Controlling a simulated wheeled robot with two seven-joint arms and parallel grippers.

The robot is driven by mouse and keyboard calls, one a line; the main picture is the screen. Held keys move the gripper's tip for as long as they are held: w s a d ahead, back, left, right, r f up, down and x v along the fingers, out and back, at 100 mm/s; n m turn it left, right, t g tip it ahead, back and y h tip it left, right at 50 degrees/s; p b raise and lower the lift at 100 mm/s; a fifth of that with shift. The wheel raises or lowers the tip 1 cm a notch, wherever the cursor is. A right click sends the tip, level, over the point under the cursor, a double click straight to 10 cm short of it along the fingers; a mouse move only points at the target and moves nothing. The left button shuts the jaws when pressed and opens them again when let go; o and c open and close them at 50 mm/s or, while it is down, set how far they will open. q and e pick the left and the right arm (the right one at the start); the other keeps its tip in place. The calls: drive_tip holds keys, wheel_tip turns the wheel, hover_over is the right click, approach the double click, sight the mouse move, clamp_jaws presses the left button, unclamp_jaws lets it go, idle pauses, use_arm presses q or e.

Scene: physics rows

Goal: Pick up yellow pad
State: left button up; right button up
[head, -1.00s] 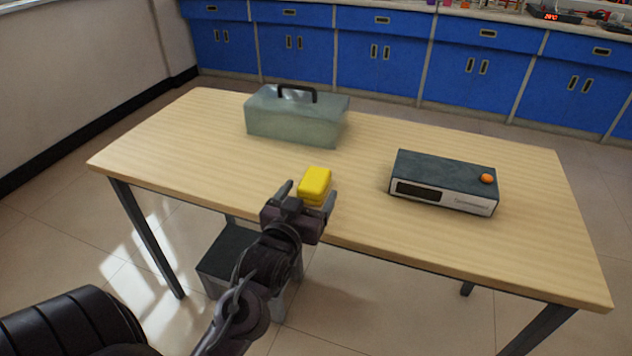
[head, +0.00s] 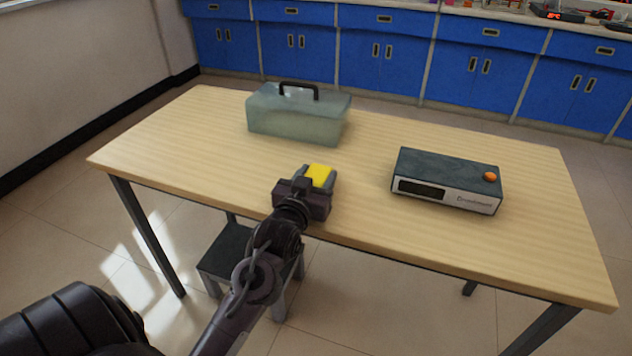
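The yellow pad (head: 320,174) lies on the wooden table near its front edge, in the middle of the head view. My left gripper (head: 316,178) has come in from the front with its fingers around the pad, one on each side. The gripper body hides the near part of the pad. I cannot tell whether the fingers press on it or stand a little apart from it. My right gripper does not show.
A translucent box with a black handle (head: 298,115) stands behind the pad. A dark instrument (head: 448,178) with an orange knob (head: 490,176) sits to the right. The table (head: 210,140) is bare on the left. A stool (head: 228,250) stands below the front edge.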

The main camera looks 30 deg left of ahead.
sight(316, 175)
use_arm(q)
drive_tip(key=shift+c, duration=1.4)
